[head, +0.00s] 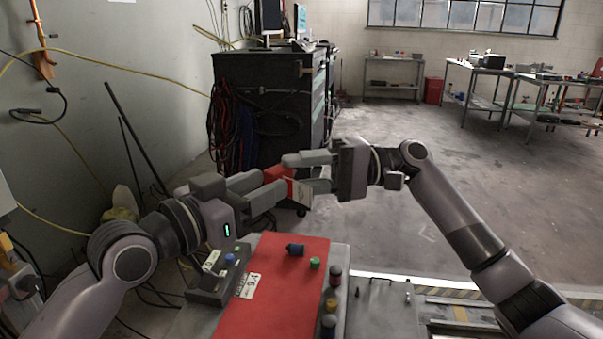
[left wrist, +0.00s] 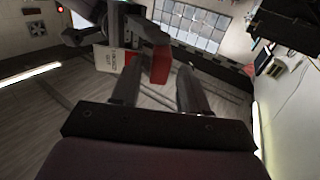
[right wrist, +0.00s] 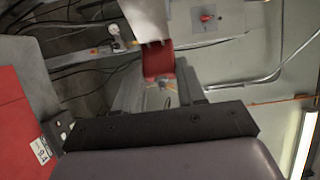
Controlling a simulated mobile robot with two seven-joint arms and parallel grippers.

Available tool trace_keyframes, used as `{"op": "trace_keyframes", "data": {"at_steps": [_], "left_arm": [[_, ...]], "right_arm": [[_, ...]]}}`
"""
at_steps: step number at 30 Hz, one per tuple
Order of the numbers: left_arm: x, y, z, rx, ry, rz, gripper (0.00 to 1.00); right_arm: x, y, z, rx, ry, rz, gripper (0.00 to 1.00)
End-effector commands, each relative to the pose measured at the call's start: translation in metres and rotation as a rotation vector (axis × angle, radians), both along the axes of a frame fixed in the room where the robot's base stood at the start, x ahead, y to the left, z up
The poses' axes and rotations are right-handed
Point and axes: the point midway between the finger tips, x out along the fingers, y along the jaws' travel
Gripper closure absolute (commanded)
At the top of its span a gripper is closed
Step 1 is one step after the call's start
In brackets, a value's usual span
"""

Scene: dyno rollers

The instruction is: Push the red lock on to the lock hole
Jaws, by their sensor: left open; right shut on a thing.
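The red lock (head: 277,173) is in the air between my two grippers, above the workbench unit. A white printed tag (head: 302,192) hangs by it. My right gripper (head: 300,173) is shut on the red lock from the right. In the right wrist view the red lock (right wrist: 158,60) and the pale tag (right wrist: 149,18) are at the fingers. My left gripper (head: 268,186) is open and faces the lock from the left. In the left wrist view the lock (left wrist: 160,66) is near the tips of the open fingers, with the tag (left wrist: 113,58) beside it. I cannot make out the lock hole.
Below the grippers is a red-topped panel (head: 270,300) with several knobs and a grey control box (head: 217,277) at its left. A dark cabinet (head: 262,110) with hanging cables stands behind. The floor to the right is clear as far as the benches (head: 500,75).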

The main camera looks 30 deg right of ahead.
Motion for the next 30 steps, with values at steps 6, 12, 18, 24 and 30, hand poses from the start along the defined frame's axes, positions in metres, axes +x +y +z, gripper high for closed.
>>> {"op": "trace_keyframes", "data": {"at_steps": [6,12,18,24,30], "left_arm": [[0.0044,-0.0116,0.0002,0.0,-0.001,0.0,0.55],[0.0049,-0.0126,0.0,0.0,-0.001,0.0,0.55],[0.0048,-0.0124,0.0001,0.0,-0.001,0.0,0.55],[0.0049,-0.0122,0.0001,0.0,-0.001,0.0,0.59],[0.0049,-0.0122,0.0001,0.0,0.0,0.0,1.0]], "right_arm": [[0.0,0.0,0.0004,0.001,0.0,0.0,0.92],[0.0,0.0,0.0004,0.001,0.0,0.0,0.92],[0.0,0.0,0.0004,0.001,0.0,0.0,0.92],[0.0,0.0,0.0004,0.001,0.0,0.0,0.92],[0.0,0.0,0.0004,0.001,0.0,0.0,0.92]]}}
